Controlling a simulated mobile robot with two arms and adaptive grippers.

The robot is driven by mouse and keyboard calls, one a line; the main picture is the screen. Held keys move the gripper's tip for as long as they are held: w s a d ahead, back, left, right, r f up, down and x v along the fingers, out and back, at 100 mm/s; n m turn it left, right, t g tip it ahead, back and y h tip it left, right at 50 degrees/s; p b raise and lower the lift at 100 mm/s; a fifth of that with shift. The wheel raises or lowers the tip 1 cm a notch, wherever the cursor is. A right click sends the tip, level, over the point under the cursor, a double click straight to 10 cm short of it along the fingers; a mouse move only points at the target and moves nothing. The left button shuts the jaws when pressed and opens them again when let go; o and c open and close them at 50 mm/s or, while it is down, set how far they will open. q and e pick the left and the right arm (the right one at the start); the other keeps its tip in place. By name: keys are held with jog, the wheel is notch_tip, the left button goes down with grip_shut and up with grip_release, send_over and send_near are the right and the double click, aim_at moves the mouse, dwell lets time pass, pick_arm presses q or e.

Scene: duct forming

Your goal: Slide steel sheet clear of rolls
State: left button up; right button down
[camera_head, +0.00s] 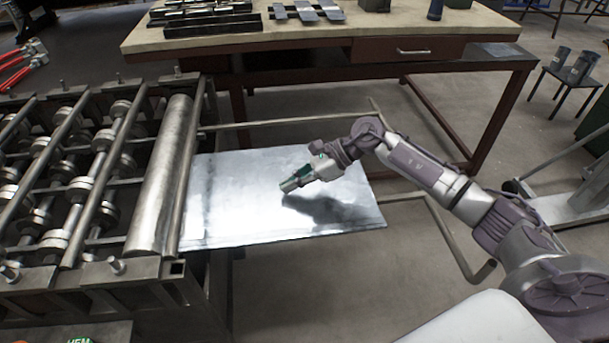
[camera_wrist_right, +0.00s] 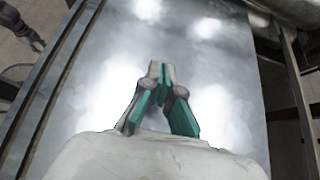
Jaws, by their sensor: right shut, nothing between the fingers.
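The steel sheet (camera_head: 235,215) is a flat, shiny grey plate sticking out to the right of the roll machine. Its left edge lies at the large end roll (camera_head: 165,175); whether any of it is under the roll is hidden. My right gripper (camera_head: 284,188) is over the middle of the sheet, its fingers shut and empty, with a shadow on the sheet beside it. In the right wrist view the shut fingers (camera_wrist_right: 158,72) point along the bright sheet (camera_wrist_right: 205,50). I cannot tell whether the fingertips touch it.
The roll machine (camera_head: 60,190) fills the left side. A support rail frame (camera_head: 440,225) extends right under and past the sheet. A workbench (camera_head: 340,40) with metal parts stands behind. A small dark stand with cups (camera_head: 570,75) is at the far right.

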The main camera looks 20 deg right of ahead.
aim_at(257, 198)
jog(key=a, duration=0.2)
jog(key=w+a+p, duration=0.1)
jog(key=a+p, duration=0.1)
jog(key=a, duration=0.1)
jog(key=shift+w+a+r, duration=0.25)
jog(key=shift+w+a, duration=0.05)
jog(key=shift+a, duration=0.05)
jog(key=shift+f+p, duration=0.4)
jog(key=shift+p, duration=0.05)
jog(key=shift+f+b, duration=0.65)
jog(key=shift+b, duration=0.05)
jog(key=shift+s+d, duration=0.1)
pick_arm(q)
jog(key=shift+a+r, duration=0.6)
jog(key=shift+r, duration=0.3)
